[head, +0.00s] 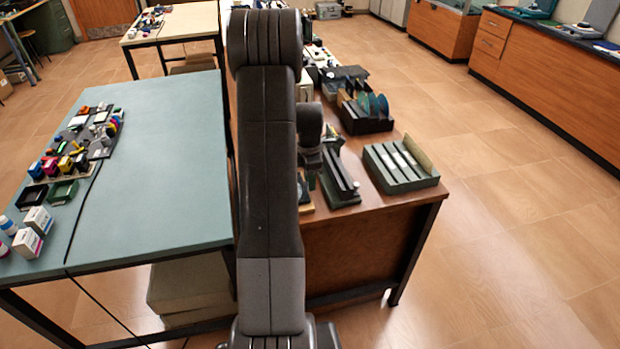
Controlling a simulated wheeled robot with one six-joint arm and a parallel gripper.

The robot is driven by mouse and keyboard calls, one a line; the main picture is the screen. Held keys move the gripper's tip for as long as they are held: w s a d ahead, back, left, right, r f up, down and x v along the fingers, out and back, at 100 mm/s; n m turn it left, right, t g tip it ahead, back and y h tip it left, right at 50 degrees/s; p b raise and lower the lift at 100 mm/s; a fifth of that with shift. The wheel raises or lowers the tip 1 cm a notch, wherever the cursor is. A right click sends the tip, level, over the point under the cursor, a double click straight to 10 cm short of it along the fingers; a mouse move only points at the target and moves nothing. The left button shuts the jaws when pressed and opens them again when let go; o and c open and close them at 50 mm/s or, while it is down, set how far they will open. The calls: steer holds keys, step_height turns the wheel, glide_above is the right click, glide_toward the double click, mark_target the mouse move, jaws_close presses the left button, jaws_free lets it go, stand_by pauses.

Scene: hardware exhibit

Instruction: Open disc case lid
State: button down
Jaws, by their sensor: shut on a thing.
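My gripper (311,163) points down over the near left end of the brown counter, partly hidden behind my own upright arm. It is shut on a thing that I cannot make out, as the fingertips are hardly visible. Just right of it is a dark slotted case (340,181). Further right, a grey-green slotted case (401,168) has a tan panel (419,154) standing along its right side. Behind them, a black holder (366,122) carries several upright discs (374,104). I cannot tell which of these is the disc case, or its lid's state.
The brown counter (350,247) ends at a near edge below the cases. A teal table (165,165) on the left holds small bottles, boxes and trays (60,190). A pale table (180,24) stands behind. The tiled floor (500,230) on the right is clear.

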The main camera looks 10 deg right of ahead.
steer(key=shift+a+r+h, duration=0.2)
steer(key=shift+r+h, duration=0.25)
steer(key=shift+r, duration=0.1)
steer(key=shift+a+r+h, duration=0.2)
steer(key=shift+r+h, duration=0.25)
steer(key=shift+r, duration=0.1)
steer(key=a+r+h+b, duration=0.2)
steer(key=a+r+h, duration=0.8)
steer(key=a+h, duration=0.25)
steer(key=a+f+p, duration=0.2)
steer(key=a, duration=0.7)
steer(key=shift+s+y, duration=0.45)
steer(key=c, duration=1)
jaws_free()
steer(key=shift+d, duration=0.1)
